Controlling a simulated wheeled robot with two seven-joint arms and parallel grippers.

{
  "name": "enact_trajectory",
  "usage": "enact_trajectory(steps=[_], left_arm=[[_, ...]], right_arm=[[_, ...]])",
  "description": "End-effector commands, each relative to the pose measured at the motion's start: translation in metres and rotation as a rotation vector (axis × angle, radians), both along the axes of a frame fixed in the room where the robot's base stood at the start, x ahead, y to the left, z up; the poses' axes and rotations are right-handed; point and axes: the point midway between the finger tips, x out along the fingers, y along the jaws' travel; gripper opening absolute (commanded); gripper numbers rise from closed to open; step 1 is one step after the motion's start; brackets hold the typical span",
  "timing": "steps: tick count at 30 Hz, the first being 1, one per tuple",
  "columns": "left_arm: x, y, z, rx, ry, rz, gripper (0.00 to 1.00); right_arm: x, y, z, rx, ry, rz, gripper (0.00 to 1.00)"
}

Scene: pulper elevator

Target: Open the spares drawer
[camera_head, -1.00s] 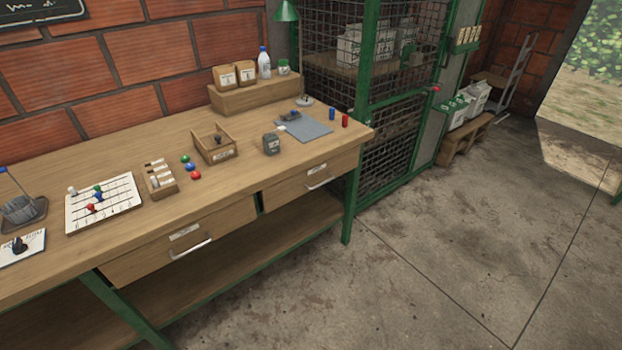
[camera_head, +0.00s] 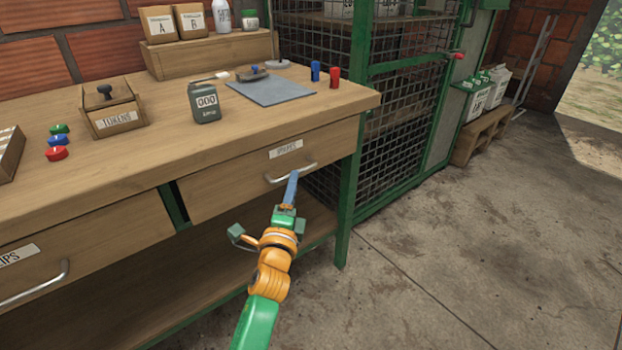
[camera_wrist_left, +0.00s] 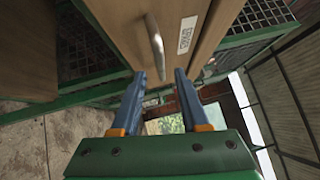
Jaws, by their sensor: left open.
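The spares drawer (camera_head: 240,172) is the right-hand drawer under the workbench top, with a white label (camera_head: 286,149) and a metal bar handle (camera_head: 291,174). Its front looks shut. My left gripper (camera_head: 291,185) is in front of this handle, its blue fingers pointing at it. In the left wrist view, the open fingers (camera_wrist_left: 160,100) are apart and empty, with the handle (camera_wrist_left: 155,47) just ahead of their tips. The drawer front (camera_wrist_left: 190,15) fills the top there. I cannot tell whether a finger touches the handle. My right gripper is out of view.
A second drawer (camera_head: 100,235) with its own handle is at left.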

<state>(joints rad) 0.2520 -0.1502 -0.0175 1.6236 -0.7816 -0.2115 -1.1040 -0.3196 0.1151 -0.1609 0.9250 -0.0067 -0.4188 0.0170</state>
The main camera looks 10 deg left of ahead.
Motion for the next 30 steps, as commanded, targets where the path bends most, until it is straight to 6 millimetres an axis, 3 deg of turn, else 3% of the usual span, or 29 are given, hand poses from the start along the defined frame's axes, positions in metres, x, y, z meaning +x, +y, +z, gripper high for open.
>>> enact_trajectory(steps=[3,9,19,20,24,25,30], left_arm=[[0.023,0.003,0.002,-0.003,-0.001,-0.001,0.45],[0.047,0.005,0.005,-0.005,0.003,-0.001,0.45],[0.053,0.006,0.007,-0.006,0.005,-0.002,0.45],[0.053,0.006,0.007,-0.006,0.005,-0.002,0.42],[0.053,0.006,0.007,-0.006,0.005,-0.002,0.04],[0.053,0.006,0.007,-0.006,0.005,-0.002,0.0],[0.053,0.006,0.007,-0.006,0.005,-0.002,0.0]], right_arm=[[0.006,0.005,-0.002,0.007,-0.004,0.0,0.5],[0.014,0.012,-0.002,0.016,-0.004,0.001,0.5],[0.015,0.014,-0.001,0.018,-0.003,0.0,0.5],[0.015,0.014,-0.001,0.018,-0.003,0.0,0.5],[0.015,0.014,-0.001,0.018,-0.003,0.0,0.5],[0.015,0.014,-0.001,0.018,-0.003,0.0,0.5],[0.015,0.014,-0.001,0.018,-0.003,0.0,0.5]])
